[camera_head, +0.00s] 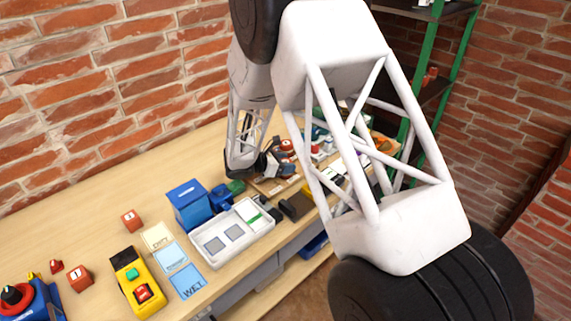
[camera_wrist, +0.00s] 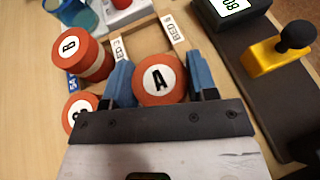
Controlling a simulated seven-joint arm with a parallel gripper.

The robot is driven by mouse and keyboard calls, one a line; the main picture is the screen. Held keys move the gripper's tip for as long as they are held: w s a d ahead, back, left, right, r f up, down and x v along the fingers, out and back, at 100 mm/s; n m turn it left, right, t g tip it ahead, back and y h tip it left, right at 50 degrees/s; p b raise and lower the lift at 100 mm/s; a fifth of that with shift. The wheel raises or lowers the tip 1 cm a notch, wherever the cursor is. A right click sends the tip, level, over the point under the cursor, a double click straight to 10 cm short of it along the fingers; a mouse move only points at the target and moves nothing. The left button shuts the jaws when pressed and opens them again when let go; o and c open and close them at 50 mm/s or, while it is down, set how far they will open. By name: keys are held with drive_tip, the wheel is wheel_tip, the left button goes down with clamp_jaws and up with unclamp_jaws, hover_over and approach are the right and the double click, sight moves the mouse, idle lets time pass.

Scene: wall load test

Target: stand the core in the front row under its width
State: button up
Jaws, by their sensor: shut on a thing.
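In the wrist view, my gripper (camera_wrist: 160,84) is shut on a round red-brown core with a white top marked A (camera_wrist: 158,79), its blue fingers on either side. A core marked B (camera_wrist: 80,54) stands to its left. Another core (camera_wrist: 77,112) at lower left has its letter partly hidden by my gripper. A wooden frame with label strips reading BED 3 (camera_wrist: 118,50) and BED 4 (camera_wrist: 173,30) lies beyond the held core. A blue label reading 54 (camera_wrist: 72,82) is between the two left cores. In the head view, my gripper (camera_head: 250,168) is over the bench near red cores (camera_head: 287,147).
In the wrist view, a dark device with a display (camera_wrist: 232,8) and a yellow block with a black knob (camera_wrist: 277,62) stand at right. In the head view, a white tray (camera_head: 262,236), blue box (camera_head: 188,204) and yellow button box (camera_head: 137,284) stand left of the arm. My arm hides part of the bench.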

drive_tip(key=shift+f, duration=0.15)
drive_tip(key=o, duration=1.1)
drive_tip(key=shift+a+r, duration=0.1)
drive_tip(key=shift+r, duration=0.1)
drive_tip(key=v, duration=1.1)
drive_tip(key=shift+s+a, duration=0.25)
drive_tip(key=shift+a, duration=0.1)
